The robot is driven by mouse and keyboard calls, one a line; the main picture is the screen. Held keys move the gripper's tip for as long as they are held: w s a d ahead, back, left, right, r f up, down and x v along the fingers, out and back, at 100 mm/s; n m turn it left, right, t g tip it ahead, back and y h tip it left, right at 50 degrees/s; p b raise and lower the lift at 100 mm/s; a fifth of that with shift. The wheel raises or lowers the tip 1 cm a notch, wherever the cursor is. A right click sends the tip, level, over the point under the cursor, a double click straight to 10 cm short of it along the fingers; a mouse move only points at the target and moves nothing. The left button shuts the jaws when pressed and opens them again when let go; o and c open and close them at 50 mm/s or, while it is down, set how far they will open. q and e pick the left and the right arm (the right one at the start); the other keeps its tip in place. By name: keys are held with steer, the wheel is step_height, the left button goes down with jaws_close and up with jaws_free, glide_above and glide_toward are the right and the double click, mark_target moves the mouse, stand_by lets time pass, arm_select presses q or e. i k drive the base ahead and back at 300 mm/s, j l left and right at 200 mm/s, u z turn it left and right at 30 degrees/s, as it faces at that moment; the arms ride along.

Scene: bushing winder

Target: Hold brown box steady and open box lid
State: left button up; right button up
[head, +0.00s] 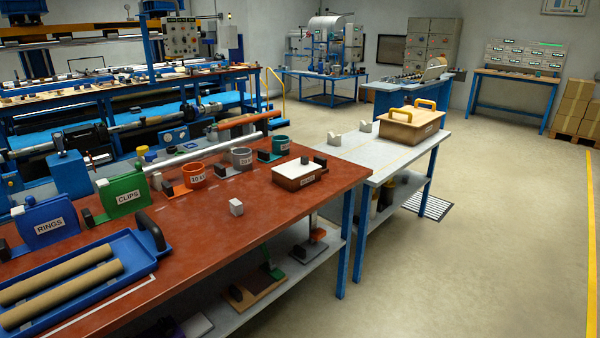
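A small brown box (291,184) with a white lid (296,168) sits near the right end of the red-topped table. A small dark block, perhaps a knob or latch, shows by the lid's back edge, and a label is on its front. The lid looks shut. A larger light-brown box (399,131) with a lid bearing two yellow handles (426,104) sits on the white table beyond; its lid also looks shut. I cannot tell which box the task means. Neither of my grippers is in view.
The red table (215,225) also holds a blue tray (125,250) with brown tubes, a green CLIPS bin (125,196), a blue RINGS bin (48,222), several cups and a small white block (236,207). The floor (480,240) at right is mostly clear.

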mark_target(292, 170)
steer(key=i+l+u, duration=0.1)
steer(key=u, duration=0.35)
steer(key=i+l+u, duration=0.2)
steer(key=u, duration=0.2)
steer(key=i+l+u, duration=0.15)
steer(key=l, duration=0.15)
steer(key=i+l+u, duration=0.15)
steer(key=l, duration=0.2)
steer(key=i+l+u, duration=0.2)
steer(key=l, duration=0.15)
steer(key=i+l, duration=0.1)
steer(key=l, duration=0.25)
steer(key=i+l+u, duration=0.1)
steer(key=l, duration=0.6)
steer(key=i+l, duration=0.1)
steer(key=l, duration=0.3)
steer(key=i+l, duration=0.15)
steer(key=l, duration=0.25)
steer(key=i+l, duration=0.1)
steer(key=l, duration=0.3)
steer(key=i+l+u, duration=0.1)
steer(key=l, duration=0.3)
steer(key=i+l, duration=0.15)
steer(key=l, duration=0.25)
